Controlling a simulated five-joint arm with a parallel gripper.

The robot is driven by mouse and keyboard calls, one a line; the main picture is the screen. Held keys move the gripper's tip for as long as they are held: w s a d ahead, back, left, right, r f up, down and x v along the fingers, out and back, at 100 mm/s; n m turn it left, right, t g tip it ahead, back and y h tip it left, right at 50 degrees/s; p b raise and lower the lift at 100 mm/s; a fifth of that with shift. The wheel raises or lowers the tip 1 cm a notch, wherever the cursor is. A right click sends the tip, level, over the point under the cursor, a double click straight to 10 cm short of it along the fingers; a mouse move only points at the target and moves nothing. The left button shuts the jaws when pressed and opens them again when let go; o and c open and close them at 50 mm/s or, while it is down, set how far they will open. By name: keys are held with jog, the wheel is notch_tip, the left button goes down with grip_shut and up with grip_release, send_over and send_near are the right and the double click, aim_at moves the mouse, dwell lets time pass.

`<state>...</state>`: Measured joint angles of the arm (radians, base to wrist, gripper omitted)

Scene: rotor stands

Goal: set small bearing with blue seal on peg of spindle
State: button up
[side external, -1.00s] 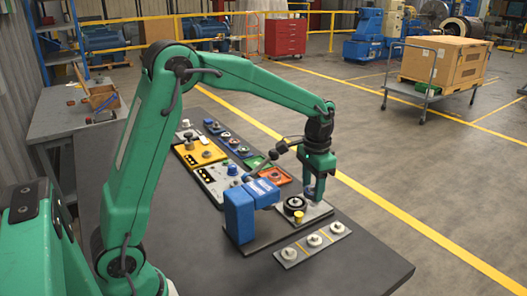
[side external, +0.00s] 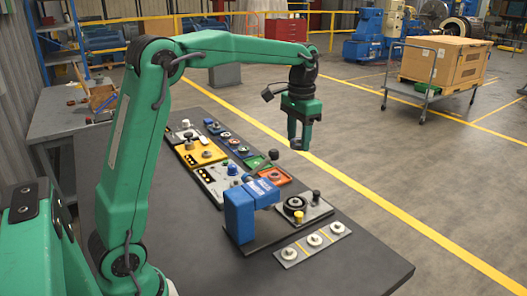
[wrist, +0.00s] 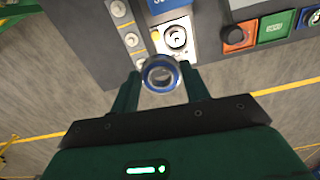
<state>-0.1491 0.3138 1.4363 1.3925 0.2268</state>
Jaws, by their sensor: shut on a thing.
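A small ring-shaped bearing with a blue seal (wrist: 150,80) is held between the two fingertips of my gripper (wrist: 161,78) in the wrist view. In the side view, my gripper (side external: 299,143) hangs in the air above the far side of the bench, and the bearing at its tips is too small to make out clearly. Below and nearer the camera is a pale plate (side external: 318,211) with a black ring (side external: 295,204), a dark upright knob (side external: 316,196) and a yellow-topped post (side external: 298,216). I cannot tell which part is the spindle's peg.
A blue press-like stand (side external: 240,216) with a lever (side external: 279,148) stands beside the plate. A strip (side external: 301,247) with three pale round parts lies in front. Several coloured plates, including a yellow one (side external: 195,161), line the bench behind. The bench's near right is clear.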

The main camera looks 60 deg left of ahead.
jog(key=s+a+n, duration=0.2)
jog(key=a, duration=0.9)
jog(key=n, duration=0.3)
send_over(235, 181)
notch_tip(235, 181, down, 12)
jog(key=shift+f, duration=0.2)
jog(key=shift+f, duration=0.2)
jog(key=shift+f, duration=2.25)
jog(key=shift+f, duration=2.05)
dwell(0.8)
